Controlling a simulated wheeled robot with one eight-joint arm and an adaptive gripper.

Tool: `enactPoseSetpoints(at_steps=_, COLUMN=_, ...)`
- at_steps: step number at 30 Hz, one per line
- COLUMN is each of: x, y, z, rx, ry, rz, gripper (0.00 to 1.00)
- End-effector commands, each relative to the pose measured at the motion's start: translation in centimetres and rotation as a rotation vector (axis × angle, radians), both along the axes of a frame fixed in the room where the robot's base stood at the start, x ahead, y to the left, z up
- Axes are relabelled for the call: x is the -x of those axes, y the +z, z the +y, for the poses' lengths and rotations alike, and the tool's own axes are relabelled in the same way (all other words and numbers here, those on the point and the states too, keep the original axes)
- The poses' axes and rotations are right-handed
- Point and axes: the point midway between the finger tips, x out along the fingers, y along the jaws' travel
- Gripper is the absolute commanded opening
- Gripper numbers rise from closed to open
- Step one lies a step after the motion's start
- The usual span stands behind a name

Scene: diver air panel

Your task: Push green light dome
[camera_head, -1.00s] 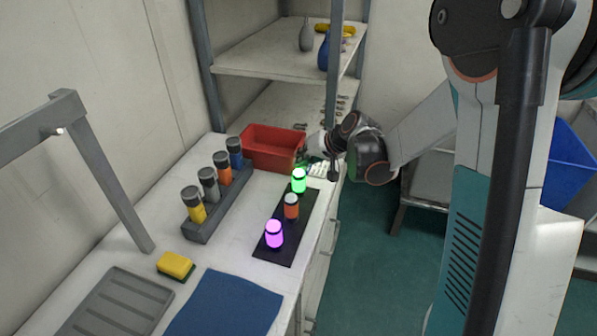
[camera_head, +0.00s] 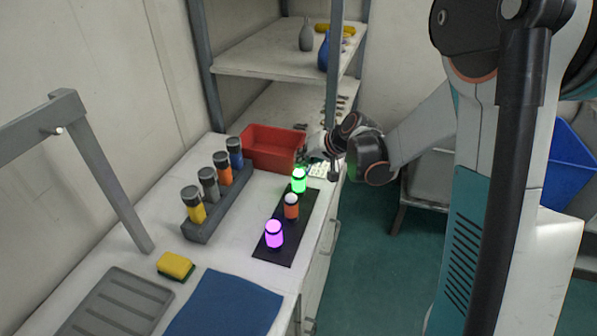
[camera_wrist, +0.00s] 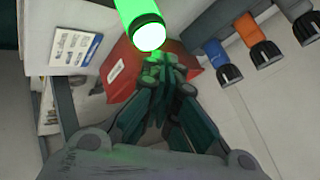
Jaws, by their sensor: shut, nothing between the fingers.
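The green light dome (camera_head: 299,181) glows at the far end of a black panel (camera_head: 272,253) on the white counter. An orange dome (camera_head: 291,207) and a lit purple dome (camera_head: 274,234) stand nearer on the same panel. My gripper (camera_head: 304,161) is at the far side of the green dome, close to its top. In the wrist view the green dome (camera_wrist: 138,20) shows at the top, just beyond the fingertips of my gripper (camera_wrist: 163,68). The fingers are shut together and empty, tinted by green light. I cannot tell whether they touch the dome.
A red bin (camera_head: 272,148) stands behind the panel. A grey rack (camera_head: 203,232) with several coloured canisters is to the left. A yellow sponge (camera_head: 175,265), blue cloth (camera_head: 225,305) and grey tray (camera_head: 115,302) lie in front. A shelf post (camera_head: 334,70) rises near my arm.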

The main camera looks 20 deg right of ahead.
Motion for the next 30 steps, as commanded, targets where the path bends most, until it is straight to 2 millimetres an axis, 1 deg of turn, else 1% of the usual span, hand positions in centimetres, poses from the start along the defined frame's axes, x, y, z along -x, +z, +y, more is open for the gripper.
enactPoseSetpoints(at_steps=6, x=0.02, y=-0.82, z=0.0, rx=0.0, ry=0.0, rz=0.0, gripper=0.0)
enactPoseSetpoints(at_steps=30, x=0.02, y=-1.04, z=0.0, rx=0.0, ry=0.0, rz=0.0, gripper=0.0)
